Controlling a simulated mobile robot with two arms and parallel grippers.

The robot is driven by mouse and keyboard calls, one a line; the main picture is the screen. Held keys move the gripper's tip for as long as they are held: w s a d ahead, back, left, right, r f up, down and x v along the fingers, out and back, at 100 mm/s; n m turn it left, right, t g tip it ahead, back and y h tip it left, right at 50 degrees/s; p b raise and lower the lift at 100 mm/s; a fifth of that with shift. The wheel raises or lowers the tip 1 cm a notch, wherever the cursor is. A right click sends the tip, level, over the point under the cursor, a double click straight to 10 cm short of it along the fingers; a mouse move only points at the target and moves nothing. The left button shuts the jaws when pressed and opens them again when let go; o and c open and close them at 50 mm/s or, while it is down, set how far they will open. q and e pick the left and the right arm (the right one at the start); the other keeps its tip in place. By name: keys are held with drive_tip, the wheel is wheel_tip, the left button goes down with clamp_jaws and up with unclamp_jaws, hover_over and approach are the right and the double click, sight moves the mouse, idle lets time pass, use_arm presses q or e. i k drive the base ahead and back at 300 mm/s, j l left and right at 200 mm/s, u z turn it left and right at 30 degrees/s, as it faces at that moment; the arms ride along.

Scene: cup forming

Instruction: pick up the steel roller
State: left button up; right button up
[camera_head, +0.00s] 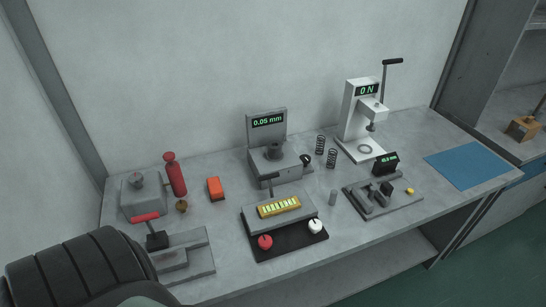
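A small plain grey cylinder (333,197) stands upright on the grey workbench (350,228), right of the middle. It looks like the steel roller, though it is too small to make out detail. It stands clear between the black plate with the yellow strip and the grey fixture with the small display. Neither of my grippers is in view. A large dark ribbed shape at the lower left looks like part of my own arm and hides the bench's left front corner.
A black plate (287,243) carries a red and a white knob. The grey fixture (375,205) stands right of the cylinder. Behind are two dark springs (320,144), a device reading 0.05 mm (278,160) and a white press (352,110). A blue mat (470,165) lies right.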

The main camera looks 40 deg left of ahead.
sight(274, 152)
drive_tip(key=u, duration=1.3)
drive_tip(key=i+l+u, duration=0.1)
drive_tip(key=l+u, duration=0.35)
drive_tip(key=l, duration=0.15)
drive_tip(key=l+u, duration=0.4)
drive_tip(key=l, duration=0.15)
drive_tip(key=k+l+u, duration=0.1)
drive_tip(key=l+u, duration=0.35)
drive_tip(key=l, duration=0.15)
